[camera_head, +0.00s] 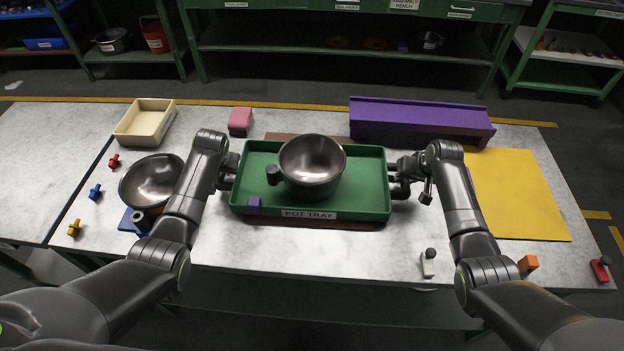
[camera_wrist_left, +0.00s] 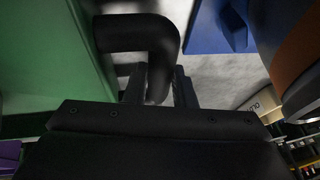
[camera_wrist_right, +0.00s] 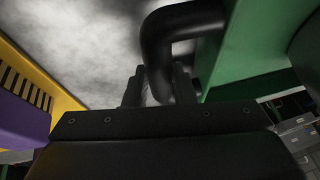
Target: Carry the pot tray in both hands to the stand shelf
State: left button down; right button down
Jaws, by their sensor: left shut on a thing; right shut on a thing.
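The green pot tray (camera_head: 372,178) is at the middle of the workbench, over a brown mat (camera_head: 292,136). It carries a dark metal pot (camera_head: 312,165) with a short handle and a small purple cube (camera_head: 254,205). My left gripper (camera_head: 226,178) is shut on the tray's black left handle, which also shows in the left wrist view (camera_wrist_left: 140,34). My right gripper (camera_head: 400,180) is shut on the black right handle, which also shows in the right wrist view (camera_wrist_right: 160,40). I cannot tell whether the tray touches the mat. I cannot pick out the stand shelf for certain.
A second pot (camera_head: 150,180) sits left of my left arm, near several small coloured pegs. A cream bin (camera_head: 146,122), a pink block (camera_head: 240,121) and a purple rack (camera_head: 420,118) stand at the back. A yellow mat (camera_head: 520,195) lies right. Green shelving (camera_head: 350,37) stands beyond the bench.

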pick_arm(q)
jog(key=shift+w+r, duration=0.15)
jog(key=shift+r, duration=0.05)
pick_arm(e)
jog(key=shift+w+r, duration=0.15)
pick_arm(q)
jog(key=shift+r, duration=0.1)
pick_arm(e)
jog(key=shift+r, duration=0.15)
